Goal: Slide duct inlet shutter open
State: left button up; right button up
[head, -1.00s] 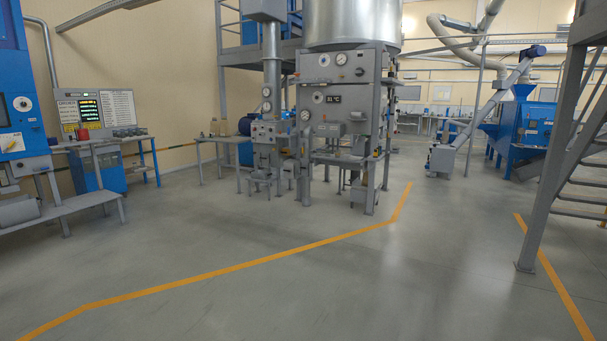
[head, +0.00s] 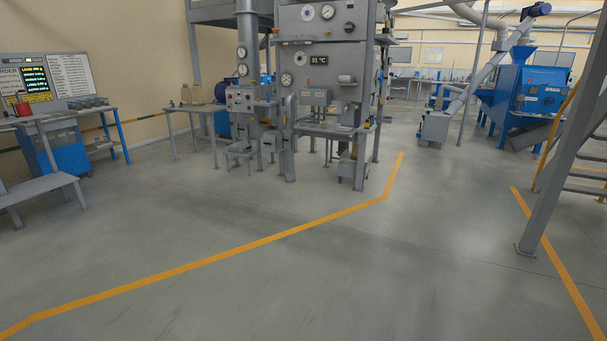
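The grey silo machine (head: 318,95) stands in the upper middle of the head view, some way off across the floor. A vertical grey duct (head: 246,45) rises at its left side, above a grey control box (head: 243,98) with small knobs. I cannot pick out the inlet shutter at this distance, nor tell whether it is open or shut. A display on the machine (head: 318,58) reads 31 °C. Neither of my grippers is in view.
Open grey floor lies ahead, crossed by a yellow line (head: 215,257). A grey bench (head: 40,187) and a desk with screens stand at left. A metal staircase post (head: 562,150) stands at right. A blue machine (head: 525,90) is at the back right.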

aim_at(287, 145)
jog(key=i+z, duration=0.15)
jog(key=i, duration=6.35)
jog(key=i+u, duration=0.15)
jog(key=i, duration=0.45)
jog(key=i+l+u, duration=0.2)
jog(key=i, duration=0.4)
jog(key=i+l+u, duration=0.15)
jog(key=i, duration=0.45)
